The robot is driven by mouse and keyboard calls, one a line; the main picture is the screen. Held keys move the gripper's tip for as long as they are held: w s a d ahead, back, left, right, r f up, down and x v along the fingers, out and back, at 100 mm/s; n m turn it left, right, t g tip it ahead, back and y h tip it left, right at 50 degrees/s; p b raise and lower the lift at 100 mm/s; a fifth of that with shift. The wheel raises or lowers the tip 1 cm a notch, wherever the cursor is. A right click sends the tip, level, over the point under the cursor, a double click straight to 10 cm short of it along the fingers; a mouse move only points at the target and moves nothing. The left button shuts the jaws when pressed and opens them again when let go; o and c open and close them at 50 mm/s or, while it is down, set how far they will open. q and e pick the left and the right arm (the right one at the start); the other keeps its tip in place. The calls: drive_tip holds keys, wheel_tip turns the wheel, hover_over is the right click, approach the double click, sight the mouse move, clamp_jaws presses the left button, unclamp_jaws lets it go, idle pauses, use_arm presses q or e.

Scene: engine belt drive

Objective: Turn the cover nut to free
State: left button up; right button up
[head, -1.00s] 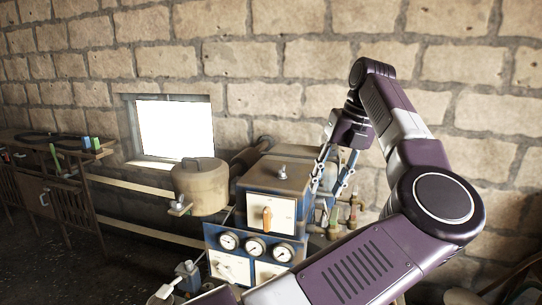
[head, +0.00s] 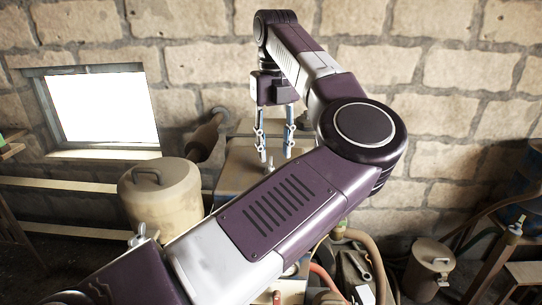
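My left arm crosses the head view from the lower left, and its gripper (head: 275,156) points down over the top cover (head: 236,172) of the engine box. Its two slim fingers stand apart, with a clear gap between them. The cover nut is not clearly seen; a small light bit shows low by the left finger, but I cannot tell whether it is the nut or a fingertip. I see no firm grip on anything. My arm hides the engine's front with its gauges. My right gripper is not in view.
A tan lidded tank (head: 161,198) stands left of the engine, below a bright window (head: 101,108). Hoses (head: 372,262) and tools lie at the lower right, near a small lidded can (head: 428,268). A stone wall (head: 440,120) closes off the back.

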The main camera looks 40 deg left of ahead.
sight(270, 161)
use_arm(q)
drive_tip(key=f, duration=0.1)
drive_tip(key=a+f+p, duration=0.1)
drive_tip(key=shift+w+f, duration=0.2)
drive_tip(key=shift+f, duration=0.2)
drive_tip(key=shift+s+a+f, duration=0.2)
drive_tip(key=shift+a+f, duration=0.3)
drive_tip(key=shift+f, duration=0.25)
drive_tip(key=shift+s, duration=0.1)
drive_tip(key=shift+d, duration=0.45)
drive_tip(key=c, duration=0.5)
drive_tip(key=shift+c, duration=2.2)
clamp_jaws()
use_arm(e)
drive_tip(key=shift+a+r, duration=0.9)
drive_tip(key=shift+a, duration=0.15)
